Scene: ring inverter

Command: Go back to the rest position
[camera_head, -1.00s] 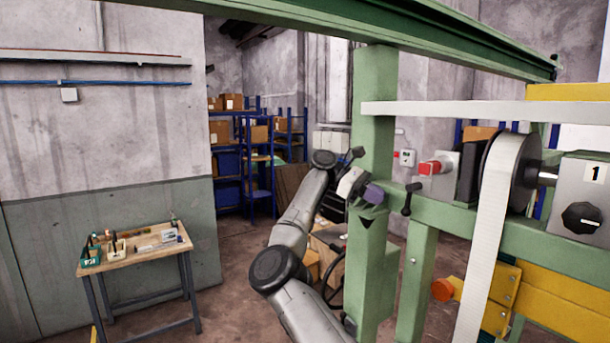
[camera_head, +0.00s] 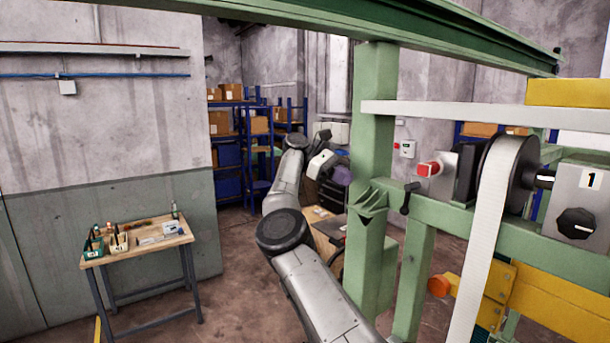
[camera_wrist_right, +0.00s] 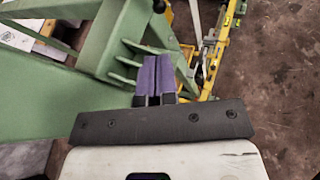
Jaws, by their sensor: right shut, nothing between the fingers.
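My right gripper (camera_head: 341,176) is in the middle of the head view, at the end of my grey right arm, just left of the green machine post (camera_head: 372,120). In the right wrist view its two purple fingertips (camera_wrist_right: 156,76) are together with nothing between them. The green frame and its ribbed bracket show just beyond the fingers in that view. I cannot tell the exact gap between fingers and frame. My left gripper is not in the head view.
The green machine carries a white belt on a black wheel (camera_head: 508,165), a black-handled lever (camera_head: 410,197) and an orange knob (camera_head: 438,286). A small workbench (camera_head: 140,250) with tools stands at the left. Blue shelves (camera_head: 228,150) with boxes stand behind. Floor between bench and arm is clear.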

